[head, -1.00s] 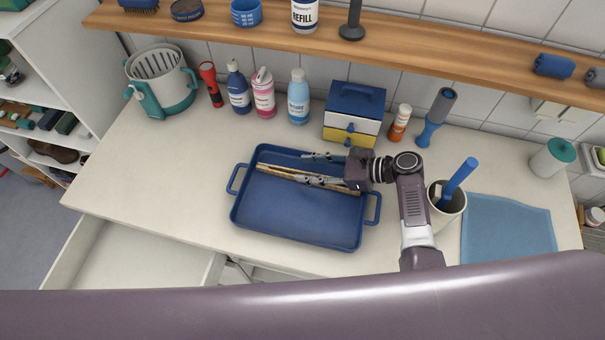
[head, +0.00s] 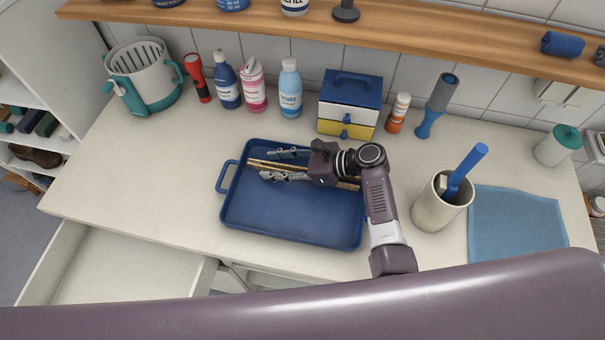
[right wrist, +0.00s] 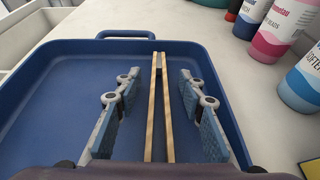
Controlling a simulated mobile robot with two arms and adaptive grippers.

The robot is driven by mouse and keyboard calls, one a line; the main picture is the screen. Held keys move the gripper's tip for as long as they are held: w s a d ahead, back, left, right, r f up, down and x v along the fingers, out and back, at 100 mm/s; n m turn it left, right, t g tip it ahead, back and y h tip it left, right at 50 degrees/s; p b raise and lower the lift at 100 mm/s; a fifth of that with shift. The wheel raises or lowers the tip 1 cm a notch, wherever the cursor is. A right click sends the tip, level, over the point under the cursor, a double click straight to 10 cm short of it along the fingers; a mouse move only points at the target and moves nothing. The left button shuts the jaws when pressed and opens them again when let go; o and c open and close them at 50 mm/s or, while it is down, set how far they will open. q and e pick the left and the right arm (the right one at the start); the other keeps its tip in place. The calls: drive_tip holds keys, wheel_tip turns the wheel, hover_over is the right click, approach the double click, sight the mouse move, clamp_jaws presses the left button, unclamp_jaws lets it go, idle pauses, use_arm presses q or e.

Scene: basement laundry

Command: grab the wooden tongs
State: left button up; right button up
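The wooden tongs (head: 258,164) lie in the blue tray (head: 290,222), along its far side. In the right wrist view the tongs (right wrist: 161,100) show as two long pale strips, joined at the far end. My right gripper (head: 279,164) is over the tray, open, with one finger on each side of the tongs. In the right wrist view its fingers (right wrist: 158,95) stand apart from the strips, with a gap on both sides. The near end of the tongs is hidden under the gripper's body. My left gripper is not in view.
A beige cup (head: 432,212) with a blue-handled tool and a blue cloth (head: 515,228) are right of the tray. Bottles (head: 290,92), a small drawer box (head: 349,105) and a red flashlight (head: 197,78) stand behind it. An open drawer (head: 115,262) is at front left.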

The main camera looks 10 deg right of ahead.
drive_tip(key=shift+r, duration=0.1)
drive_tip(key=shift+c, duration=0.4)
clamp_jaws()
drive_tip(key=shift+r, duration=0.15)
